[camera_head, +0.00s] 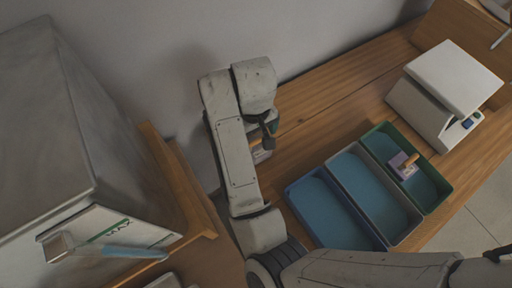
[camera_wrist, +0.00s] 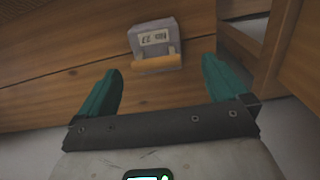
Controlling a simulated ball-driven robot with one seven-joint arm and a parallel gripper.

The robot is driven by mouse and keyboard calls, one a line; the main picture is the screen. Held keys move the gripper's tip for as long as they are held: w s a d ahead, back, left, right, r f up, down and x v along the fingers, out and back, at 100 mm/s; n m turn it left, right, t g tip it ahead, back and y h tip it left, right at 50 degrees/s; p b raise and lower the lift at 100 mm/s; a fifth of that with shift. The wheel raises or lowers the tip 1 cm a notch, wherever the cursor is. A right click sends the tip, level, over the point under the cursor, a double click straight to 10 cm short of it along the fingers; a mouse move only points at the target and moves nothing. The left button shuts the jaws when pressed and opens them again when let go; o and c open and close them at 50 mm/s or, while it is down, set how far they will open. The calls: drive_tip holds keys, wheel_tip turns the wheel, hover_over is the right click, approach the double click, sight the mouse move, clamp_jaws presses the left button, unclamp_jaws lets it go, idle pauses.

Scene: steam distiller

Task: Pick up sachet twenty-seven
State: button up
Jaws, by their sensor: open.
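A small grey sachet (camera_wrist: 152,34) with a white label and an orange-tan grip bar lies on the wooden bench in the wrist view. Its label is upside down and seems to read "No 27". My gripper (camera_wrist: 162,68) is open, its two teal fingers spread wide. The sachet appears beyond the fingertips, between their lines, nearer the right finger; nothing is held. In the head view my gripper (camera_head: 267,137) points down over the bench by the wall. A pale and orange bit of the sachet (camera_head: 262,154) shows just below it, mostly hidden by my arm.
Blue (camera_head: 311,205), grey (camera_head: 396,238) and green (camera_head: 440,200) trays stand side by side on the bench (camera_head: 345,95). Another sachet with an orange bar (camera_head: 402,165) lies in the green tray. A white device (camera_head: 455,78) stands at right. A large grey cabinet (camera_head: 45,120) fills the left.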

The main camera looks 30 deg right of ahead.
sight(257, 140)
drive_tip(key=shift+s+d+f, duration=0.1)
drive_tip(key=shift+f, duration=1.2)
drive_tip(key=shift+s+d+f, duration=0.1)
drive_tip(key=shift+f, duration=1.15)
drive_tip(key=c, duration=1)
drive_tip(key=shift+r, duration=0.1)
drive_tip(key=shift+r, duration=0.35)
wheel_tip(257, 140, up, 2)
drive_tip(key=shift+w+r, duration=0.1)
drive_tip(key=shift+r, duration=0.05)
drive_tip(key=s+d+r+p, duration=0.1)
drive_tip(key=s+d+r, duration=0.2)
drive_tip(key=s+d+r+p, duration=0.2)
drive_tip(key=s+d+r, duration=0.1)
drive_tip(key=s, duration=0.1)
drive_tip(key=s+d+r+p, duration=0.1)
drive_tip(key=s+d+r, duration=0.2)
drive_tip(key=r, duration=0.1)
drive_tip(key=shift+s+p, duration=0.35)
drive_tip(key=shift+s, duration=0.05)
